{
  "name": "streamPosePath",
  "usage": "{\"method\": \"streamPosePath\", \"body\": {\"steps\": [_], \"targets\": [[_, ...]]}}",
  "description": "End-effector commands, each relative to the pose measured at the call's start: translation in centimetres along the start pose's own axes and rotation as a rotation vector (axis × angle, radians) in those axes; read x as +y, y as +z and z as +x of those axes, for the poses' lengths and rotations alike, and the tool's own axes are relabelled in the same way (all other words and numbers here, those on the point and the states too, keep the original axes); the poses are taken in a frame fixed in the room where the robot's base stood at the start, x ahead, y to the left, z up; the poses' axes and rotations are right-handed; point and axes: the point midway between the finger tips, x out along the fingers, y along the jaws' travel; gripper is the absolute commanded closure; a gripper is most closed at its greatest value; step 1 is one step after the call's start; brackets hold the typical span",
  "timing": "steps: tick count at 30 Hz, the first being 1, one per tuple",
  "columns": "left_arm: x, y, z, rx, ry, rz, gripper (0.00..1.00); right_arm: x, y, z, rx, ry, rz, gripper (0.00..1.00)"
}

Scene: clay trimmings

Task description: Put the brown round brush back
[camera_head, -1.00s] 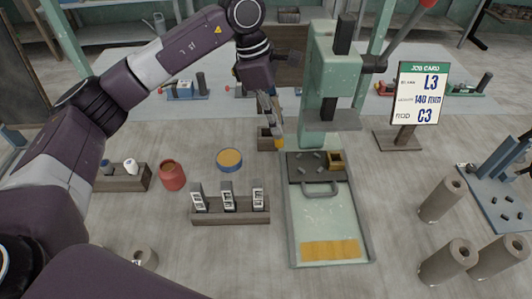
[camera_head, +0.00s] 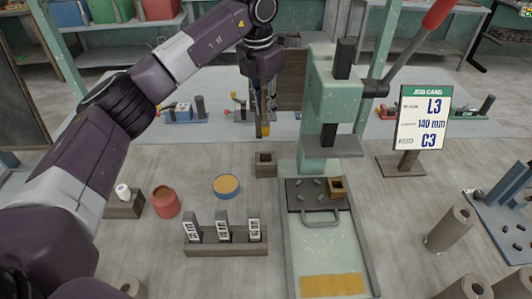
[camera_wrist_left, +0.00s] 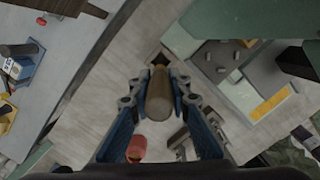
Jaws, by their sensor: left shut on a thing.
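My left gripper (camera_head: 265,105) is shut on the brown round brush (camera_head: 266,128). The brush hangs about upright, its yellowish end down, in front of the dark wooden board. In the left wrist view the brush (camera_wrist_left: 159,95) lies between the two fingers, seen nearly end-on. A small wooden block with a square opening (camera_head: 265,168) stands on the table left of the green press, below the brush in the picture. The brush appears clear above it. In the wrist view the brush's far end overlaps the opening, so the exact gap is unclear. My right gripper is not in view.
The green press (camera_head: 330,90) stands close on the right, with a pale tray (camera_head: 325,240) before it. A blue tub (camera_head: 227,186), a red pot (camera_head: 166,203) and a rack with labelled blocks (camera_head: 226,243) stand nearer. A job card (camera_head: 422,118) stands right.

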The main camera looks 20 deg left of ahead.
Motion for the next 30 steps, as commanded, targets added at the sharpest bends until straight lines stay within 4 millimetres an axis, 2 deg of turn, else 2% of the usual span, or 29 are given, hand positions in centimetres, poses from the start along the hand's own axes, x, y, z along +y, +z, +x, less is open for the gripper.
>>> {"method": "streamPosePath", "body": {"steps": [6,10,19,25,30], "targets": [[-0.1,-0.9,5.8,0.005,-0.002,0.001,1.0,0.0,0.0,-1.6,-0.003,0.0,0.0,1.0],[-0.1,-1.2,8.5,0.003,-0.002,0.002,1.0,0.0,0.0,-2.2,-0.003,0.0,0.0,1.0],[-0.1,-1.5,11.2,0.001,-0.001,0.001,1.0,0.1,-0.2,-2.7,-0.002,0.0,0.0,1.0],[-0.2,-1.9,14.0,0.001,-0.002,0.002,1.0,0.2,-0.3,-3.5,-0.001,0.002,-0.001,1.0],[-0.2,-1.9,14.7,-0.002,-0.001,0.003,1.0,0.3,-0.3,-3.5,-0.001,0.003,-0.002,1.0]]}}
